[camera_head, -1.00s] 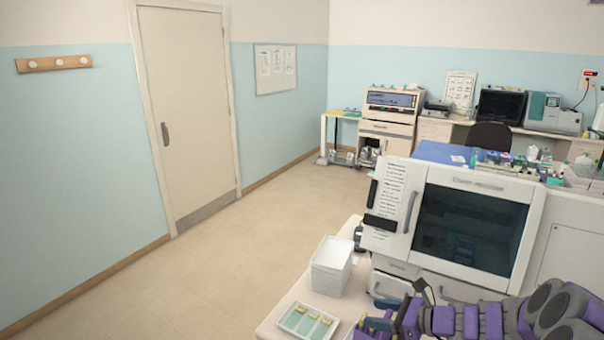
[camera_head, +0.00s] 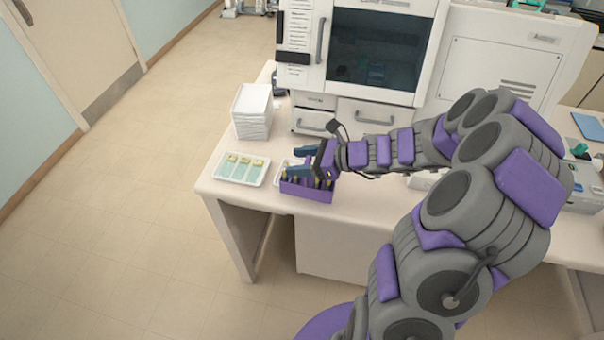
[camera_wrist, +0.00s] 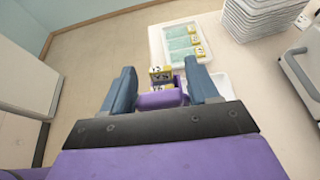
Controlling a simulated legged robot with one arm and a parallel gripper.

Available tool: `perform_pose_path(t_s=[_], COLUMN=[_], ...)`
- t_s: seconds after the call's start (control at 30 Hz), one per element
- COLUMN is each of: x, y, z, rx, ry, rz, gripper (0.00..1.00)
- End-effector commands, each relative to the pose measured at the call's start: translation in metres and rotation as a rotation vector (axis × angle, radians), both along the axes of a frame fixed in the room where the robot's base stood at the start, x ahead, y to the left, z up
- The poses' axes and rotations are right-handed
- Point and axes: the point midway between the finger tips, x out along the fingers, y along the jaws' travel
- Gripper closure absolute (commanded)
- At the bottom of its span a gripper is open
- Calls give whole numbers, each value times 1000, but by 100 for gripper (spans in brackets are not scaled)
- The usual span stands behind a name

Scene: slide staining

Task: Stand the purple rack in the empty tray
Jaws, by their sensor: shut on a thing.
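The purple rack (camera_head: 306,191) is near the front edge of the table, with slides with yellow ends standing in it. My gripper (camera_head: 303,160) is shut on it from above. In the wrist view the rack (camera_wrist: 158,100) shows between the two blue-grey fingers of my gripper (camera_wrist: 161,84). The empty white tray (camera_wrist: 220,83) shows partly beside the right finger in the wrist view. In the head view it is mostly hidden behind the rack and fingers. I cannot tell whether the rack is touching the tray or the table.
A white tray with several yellow-ended slides (camera_head: 240,169) lies just left of the rack. A stack of white trays (camera_head: 252,111) stands behind it. A large white machine with a dark window (camera_head: 372,47) stands at the back. Open floor lies left of the table.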

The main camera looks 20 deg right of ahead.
Motion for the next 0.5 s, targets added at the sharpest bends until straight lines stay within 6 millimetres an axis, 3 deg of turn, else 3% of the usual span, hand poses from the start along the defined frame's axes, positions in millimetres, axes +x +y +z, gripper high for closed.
perform_pose_path(t_s=[0.1, 0.3, 0.4, 0.5], x=[-34, -69, -75, -68], y=[-5, -4, -3, -3], z=[5, 11, 11, 10], rx=[5, 3, 1, 0], ry=[-3, -14, -17, -17], rz=[13, 40, 48, 51], gripper=[90, 90, 90, 90])
